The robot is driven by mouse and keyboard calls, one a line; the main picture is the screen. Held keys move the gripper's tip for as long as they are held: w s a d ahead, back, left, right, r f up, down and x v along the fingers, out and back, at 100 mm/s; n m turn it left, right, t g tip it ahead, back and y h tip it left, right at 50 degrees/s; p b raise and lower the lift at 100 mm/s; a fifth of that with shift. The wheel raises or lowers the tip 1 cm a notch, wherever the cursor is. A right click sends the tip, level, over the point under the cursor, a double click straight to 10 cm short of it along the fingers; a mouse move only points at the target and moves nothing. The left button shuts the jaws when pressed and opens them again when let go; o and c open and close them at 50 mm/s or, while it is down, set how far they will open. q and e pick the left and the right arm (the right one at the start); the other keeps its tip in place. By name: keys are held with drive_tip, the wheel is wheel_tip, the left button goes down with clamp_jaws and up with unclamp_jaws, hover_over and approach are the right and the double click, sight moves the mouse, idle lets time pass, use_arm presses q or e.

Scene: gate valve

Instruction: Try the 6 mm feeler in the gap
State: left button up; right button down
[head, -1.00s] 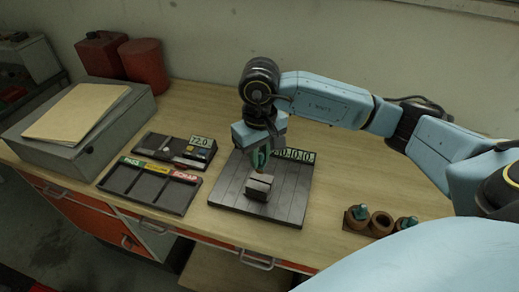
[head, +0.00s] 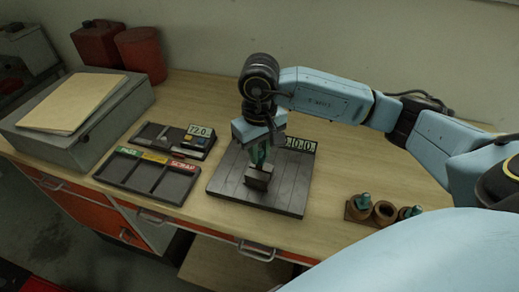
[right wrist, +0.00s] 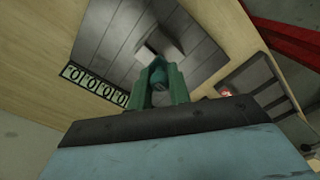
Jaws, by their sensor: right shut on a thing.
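My right gripper (head: 260,157) is over the grooved grey plate, pointing down at the small grey block (head: 258,180). In the right wrist view its green fingers (right wrist: 160,82) are shut on a teal feeler (right wrist: 158,74). The feeler's lower end is hidden, so I cannot tell whether it is in the block's gap. The block also shows just beyond the fingertips (right wrist: 147,54). Two other teal-topped feelers, a left one (head: 363,200) and a right one (head: 412,211), stand in the brown holder (head: 384,211); its middle socket is empty. I cannot read any sizes. My left gripper is out of view.
The grooved plate (head: 225,187) carries a number strip (head: 303,144) at its back edge. Left of it are a three-bin tray (head: 140,180) with coloured labels and a dark tray (head: 165,133) with a numeric display. A grey case (head: 110,115) stands further left. Bare bench lies before the holder.

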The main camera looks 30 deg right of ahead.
use_arm(q)
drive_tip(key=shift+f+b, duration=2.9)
drive_tip(key=shift+b, duration=0.05)
idle(5.1)
